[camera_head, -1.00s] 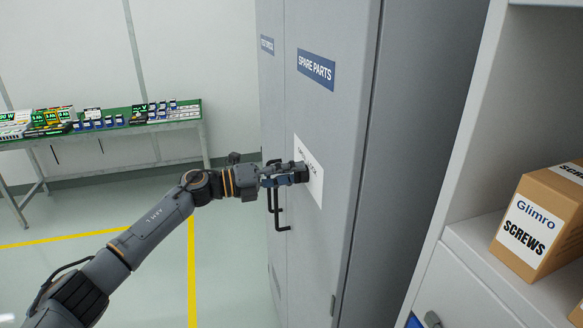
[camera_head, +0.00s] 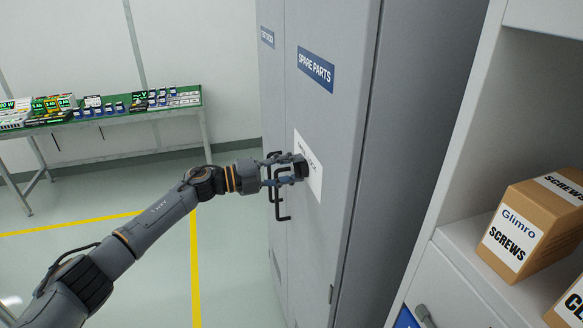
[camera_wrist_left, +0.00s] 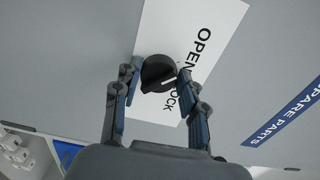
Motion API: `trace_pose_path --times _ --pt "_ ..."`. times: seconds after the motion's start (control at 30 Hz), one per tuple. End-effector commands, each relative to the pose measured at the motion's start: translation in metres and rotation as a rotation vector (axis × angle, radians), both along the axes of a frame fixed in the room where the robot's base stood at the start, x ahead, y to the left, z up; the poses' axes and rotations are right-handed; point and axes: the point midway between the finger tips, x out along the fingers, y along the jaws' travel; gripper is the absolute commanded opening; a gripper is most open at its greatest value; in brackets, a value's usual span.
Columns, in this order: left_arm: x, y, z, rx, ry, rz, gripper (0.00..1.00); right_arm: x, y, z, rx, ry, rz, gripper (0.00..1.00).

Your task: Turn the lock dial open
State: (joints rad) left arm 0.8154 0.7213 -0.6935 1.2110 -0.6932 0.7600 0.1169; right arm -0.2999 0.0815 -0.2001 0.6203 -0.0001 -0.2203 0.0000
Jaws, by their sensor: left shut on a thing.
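The lock dial (camera_wrist_left: 156,72) is a dark round knob with a white pointer line, on a white label plate (camera_wrist_left: 208,22) on the grey cabinet door (camera_head: 325,130). In the left wrist view, the plate reads OPEN and, partly covered, a word ending in OCK. The pointer line points between these words. My left gripper (camera_wrist_left: 154,80) is shut on the dial, one finger on each side of it. In the head view, the left gripper (camera_head: 288,168) is at the plate, and the dial (camera_head: 300,167) shows as a dark shape at its fingertips. My right gripper is not in view.
Black door handles (camera_head: 279,205) stand out just below my left gripper. A blue SPARE PARTS sign (camera_head: 315,68) is above the plate. An open shelf (camera_head: 468,232) with a SCREWS box (camera_head: 525,232) is at the right. A green-topped table (camera_head: 100,118) stands behind left.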

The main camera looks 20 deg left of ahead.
Motion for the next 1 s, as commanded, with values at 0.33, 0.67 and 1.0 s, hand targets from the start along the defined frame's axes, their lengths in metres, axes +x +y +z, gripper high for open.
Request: trace_pose_path --times 0.33,0.67,1.0 --pt "0.0 0.0 0.0 -0.004 0.004 0.001 0.1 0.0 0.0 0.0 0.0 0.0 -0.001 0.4" --pt "0.0 0.0 0.0 -0.002 0.003 0.0 0.63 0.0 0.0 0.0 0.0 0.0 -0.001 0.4" --pt "-0.016 0.025 -0.001 -0.001 0.004 0.003 0.63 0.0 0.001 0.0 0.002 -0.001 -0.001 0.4"
